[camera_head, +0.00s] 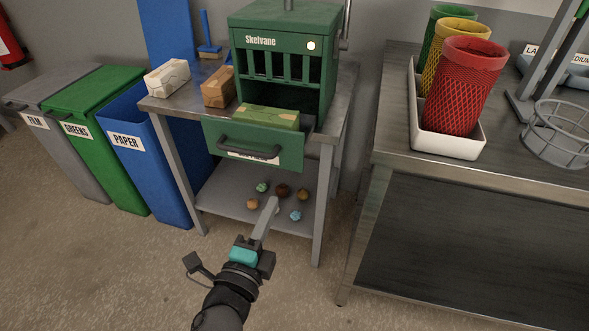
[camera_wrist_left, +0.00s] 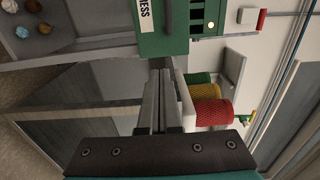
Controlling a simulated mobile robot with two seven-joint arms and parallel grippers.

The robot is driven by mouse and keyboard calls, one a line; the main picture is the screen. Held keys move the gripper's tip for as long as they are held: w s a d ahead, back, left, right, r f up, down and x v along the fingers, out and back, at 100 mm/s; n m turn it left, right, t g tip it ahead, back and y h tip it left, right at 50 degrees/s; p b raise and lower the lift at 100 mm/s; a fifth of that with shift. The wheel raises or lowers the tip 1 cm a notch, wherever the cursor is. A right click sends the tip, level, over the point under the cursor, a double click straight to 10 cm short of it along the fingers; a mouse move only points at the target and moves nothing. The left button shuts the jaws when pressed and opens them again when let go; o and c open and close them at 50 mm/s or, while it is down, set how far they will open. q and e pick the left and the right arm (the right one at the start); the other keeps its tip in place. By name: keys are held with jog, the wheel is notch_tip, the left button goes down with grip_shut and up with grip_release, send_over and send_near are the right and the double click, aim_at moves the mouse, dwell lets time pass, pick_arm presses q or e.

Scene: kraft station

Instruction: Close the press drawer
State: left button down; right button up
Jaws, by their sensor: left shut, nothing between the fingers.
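The green press (camera_head: 282,40) stands on a small metal table in the head view. Its drawer (camera_head: 283,148) is pulled out at the front, with a dark bar handle (camera_head: 248,148) on its face. A green patterned block (camera_head: 267,116) lies in the open drawer. My left gripper (camera_head: 271,203) is shut and empty, below and in front of the drawer, apart from it. In the left wrist view the shut fingers (camera_wrist_left: 158,78) point toward the drawer face (camera_wrist_left: 162,25), which shows part of a white label. My right gripper is not in view.
A white block (camera_head: 167,78) and a brown block (camera_head: 218,88) lie left of the press. Several small balls (camera_head: 282,190) lie on the lower shelf. Bins, including a blue one (camera_head: 148,160), stand left. A bench (camera_head: 480,178) with mesh cups stands right.

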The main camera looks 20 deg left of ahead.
pick_arm(q)
send_near(294, 157)
jog(key=w, duration=0.5)
jog(key=shift+w+d, duration=0.1)
jog(key=shift+w, duration=0.05)
jog(key=shift+w+b, duration=0.3)
jog(key=shift+w, duration=0.5)
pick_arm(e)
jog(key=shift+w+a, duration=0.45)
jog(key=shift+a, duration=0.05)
